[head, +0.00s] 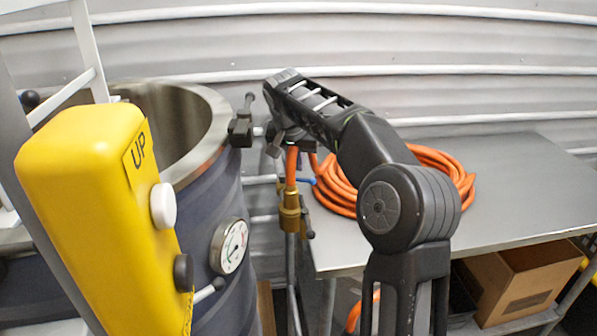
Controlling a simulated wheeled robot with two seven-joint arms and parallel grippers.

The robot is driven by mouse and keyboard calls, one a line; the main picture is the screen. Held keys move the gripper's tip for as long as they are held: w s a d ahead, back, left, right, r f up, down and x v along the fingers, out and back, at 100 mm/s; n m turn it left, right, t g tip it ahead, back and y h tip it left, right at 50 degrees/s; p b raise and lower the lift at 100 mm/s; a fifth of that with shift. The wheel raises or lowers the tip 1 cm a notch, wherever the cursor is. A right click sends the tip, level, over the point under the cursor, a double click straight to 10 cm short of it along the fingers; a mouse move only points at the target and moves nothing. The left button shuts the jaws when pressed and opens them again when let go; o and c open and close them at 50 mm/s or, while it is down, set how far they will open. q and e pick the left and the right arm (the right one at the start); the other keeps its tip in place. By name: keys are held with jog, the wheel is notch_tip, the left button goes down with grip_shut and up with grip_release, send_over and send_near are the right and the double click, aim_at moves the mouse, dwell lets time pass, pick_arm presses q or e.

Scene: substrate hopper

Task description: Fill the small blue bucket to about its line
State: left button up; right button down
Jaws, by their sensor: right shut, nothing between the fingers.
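No small blue bucket shows in the head view. My right gripper (276,147) is small and partly hidden at the end of my black arm. It is shut and empty, beside the rim of a large round steel vessel (205,122) and just above an orange hose end with a brass valve (291,214). I cannot tell whether it touches the hose. A black clamp (241,127) sits on the vessel's rim, left of the gripper. A yellow control box (88,190) marked UP, with a white button (163,205) and a dark one below, stands in front at the left. My left gripper is out of view.
A grey metal table (510,190) stands at the right, with a coiled orange hose (335,190) on it, partly behind my arm. A cardboard box (515,280) is under the table. A round gauge (230,246) is on the vessel's side. The table's right part is clear.

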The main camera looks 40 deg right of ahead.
aim_at(302, 181)
jog(key=p+x, duration=0.2)
jog(key=x, duration=0.7)
jog(key=shift+d+f, duration=0.15)
jog(key=shift+f, duration=0.05)
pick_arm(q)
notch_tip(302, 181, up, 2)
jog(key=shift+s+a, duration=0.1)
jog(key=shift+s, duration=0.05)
